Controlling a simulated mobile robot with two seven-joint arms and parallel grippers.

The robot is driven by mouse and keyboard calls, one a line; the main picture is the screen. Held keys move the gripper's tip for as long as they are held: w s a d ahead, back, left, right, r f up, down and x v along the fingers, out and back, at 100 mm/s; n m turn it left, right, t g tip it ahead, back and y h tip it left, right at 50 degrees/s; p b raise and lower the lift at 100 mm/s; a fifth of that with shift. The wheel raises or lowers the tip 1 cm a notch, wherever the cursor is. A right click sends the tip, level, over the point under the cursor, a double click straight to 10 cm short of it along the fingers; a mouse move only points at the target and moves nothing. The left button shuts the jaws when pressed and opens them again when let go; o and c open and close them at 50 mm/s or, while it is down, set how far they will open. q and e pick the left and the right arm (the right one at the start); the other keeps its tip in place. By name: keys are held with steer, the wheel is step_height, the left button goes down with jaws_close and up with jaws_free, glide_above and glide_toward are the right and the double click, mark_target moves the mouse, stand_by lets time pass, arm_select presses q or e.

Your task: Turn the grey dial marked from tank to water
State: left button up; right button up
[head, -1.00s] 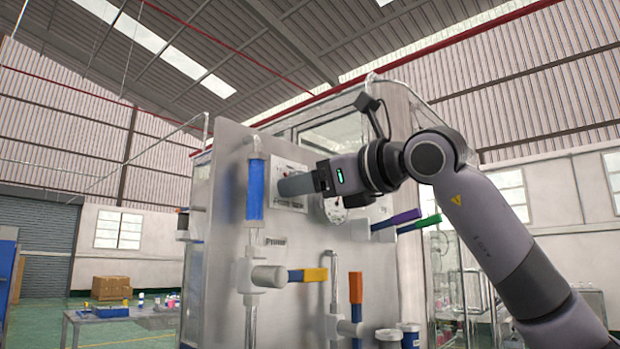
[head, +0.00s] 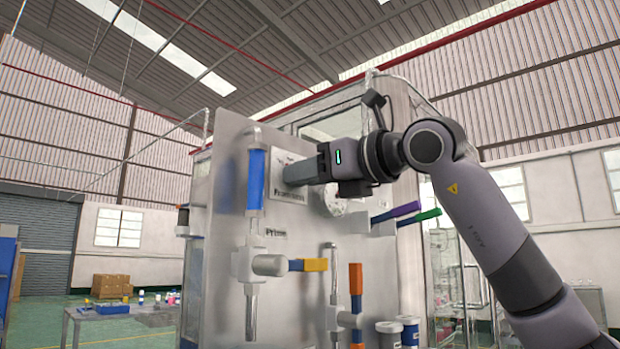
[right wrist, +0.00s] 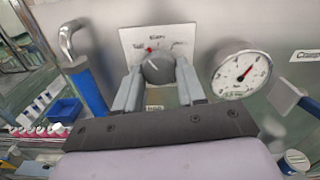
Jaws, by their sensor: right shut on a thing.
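The grey dial (right wrist: 158,68) is round with a light pointer line and sits on a white label plate (right wrist: 158,42) on the metal panel. In the right wrist view the pointer is tilted to the upper left, and a red mark shows above it. The label words are too blurred to read. My right gripper (right wrist: 158,80) has a finger on each side of the dial and is shut on it. In the head view my right gripper (head: 300,174) reaches the panel from the right and hides the dial; part of the label plate (head: 283,204) shows. My left gripper is not in view.
A pressure gauge (right wrist: 242,70) is right of the dial. A blue-sleeved pipe (head: 256,180) stands left of it. Purple (head: 396,212) and green (head: 420,221) handles stick out below my right gripper, with an orange handle (head: 315,264) lower on the panel.

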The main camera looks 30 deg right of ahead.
steer(key=shift+m+b, duration=0.8)
steer(key=shift+m, duration=2.2)
steer(key=shift+r, duration=0.1)
steer(key=o, duration=1.1)
steer(key=shift+c, duration=0.2)
steer(key=shift+s, duration=0.1)
steer(key=b+v, duration=0.2)
steer(key=v, duration=0.5)
